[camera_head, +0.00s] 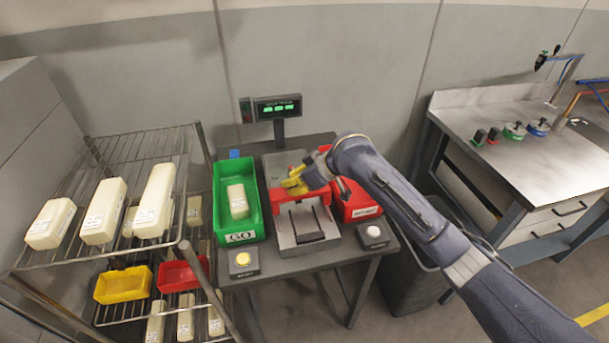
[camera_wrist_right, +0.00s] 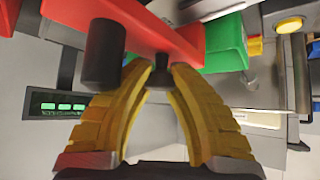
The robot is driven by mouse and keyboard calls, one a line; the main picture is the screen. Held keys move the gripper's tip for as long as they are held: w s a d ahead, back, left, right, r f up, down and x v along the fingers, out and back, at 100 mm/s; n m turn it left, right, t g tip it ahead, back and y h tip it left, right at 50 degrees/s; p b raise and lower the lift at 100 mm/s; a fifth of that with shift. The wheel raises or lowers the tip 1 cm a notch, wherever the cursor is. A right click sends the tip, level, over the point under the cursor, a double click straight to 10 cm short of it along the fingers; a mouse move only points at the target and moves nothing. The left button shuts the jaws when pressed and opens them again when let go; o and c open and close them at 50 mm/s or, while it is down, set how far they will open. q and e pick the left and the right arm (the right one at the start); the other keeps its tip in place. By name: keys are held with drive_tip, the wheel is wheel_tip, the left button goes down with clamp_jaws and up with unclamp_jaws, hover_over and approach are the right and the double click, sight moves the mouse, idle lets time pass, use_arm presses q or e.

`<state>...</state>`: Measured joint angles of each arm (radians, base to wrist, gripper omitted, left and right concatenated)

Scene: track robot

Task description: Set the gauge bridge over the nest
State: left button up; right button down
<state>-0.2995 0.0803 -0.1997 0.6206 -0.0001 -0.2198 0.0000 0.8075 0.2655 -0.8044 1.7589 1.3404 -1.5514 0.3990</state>
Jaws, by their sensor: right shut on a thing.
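The red gauge bridge (camera_head: 303,197) spans the grey nest fixture (camera_head: 287,239) on the middle table in the head view. I cannot tell whether it rests on the fixture or is held just above it. My right gripper (camera_head: 296,183) has yellow fingers and reaches in from the right, behind the bridge. In the wrist view the right gripper (camera_wrist_right: 161,72) is shut on a small dark knob (camera_wrist_right: 160,66) on the red bridge (camera_wrist_right: 140,28). A black cylinder (camera_wrist_right: 103,55) stands out from the bridge beside the fingers. My left gripper is not in view.
A green bin (camera_head: 222,207) with one cream block (camera_head: 237,201) stands left of the fixture. A red bin (camera_head: 362,207) stands close on the right, partly behind my arm. A yellow button (camera_head: 242,260) and a white button (camera_head: 373,232) sit at the front. A display (camera_head: 278,108) stands behind.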

drive_tip(key=shift+a+r, duration=0.2)
drive_tip(key=shift+r, duration=0.4)
drive_tip(key=c, duration=1.5)
unclamp_jaws()
drive_tip(key=shift+s+d, duration=0.1)
drive_tip(key=shift+s, duration=0.05)
drive_tip(key=o, duration=0.4)
drive_tip(key=shift+f, duration=0.2)
drive_tip(key=shift+d, duration=0.1)
drive_tip(key=v, duration=1.2)
drive_tip(key=shift+f, duration=0.1)
